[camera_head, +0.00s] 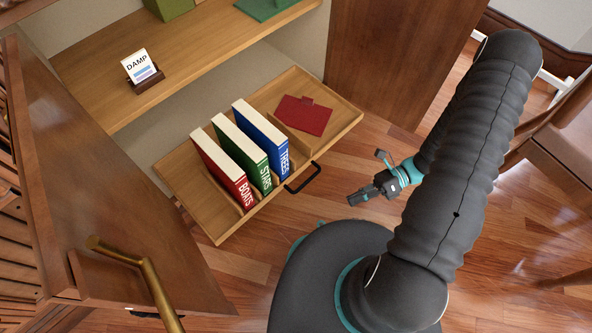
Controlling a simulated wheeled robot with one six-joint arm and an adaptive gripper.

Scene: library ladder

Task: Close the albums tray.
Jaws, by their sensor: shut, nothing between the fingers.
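The albums tray (335,124) is a wooden pull-out tray that stands out from under the shelf. Three albums stand upright in it: a red one marked BOATS (222,170), a green one marked STARS (242,152) and a blue one marked TREES (262,139). A dark red flat item (304,114) lies in its right part. A black handle (303,179) is on its front edge. My gripper (354,199) is shut and empty, to the right of the handle and apart from it.
A shelf (195,52) above the tray holds a DAMP card (139,66) on a small stand. A wooden door or panel (95,190) with a brass handle (135,262) is at left. A chair (560,140) stands at right. Bare wood floor (225,260) lies before the tray.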

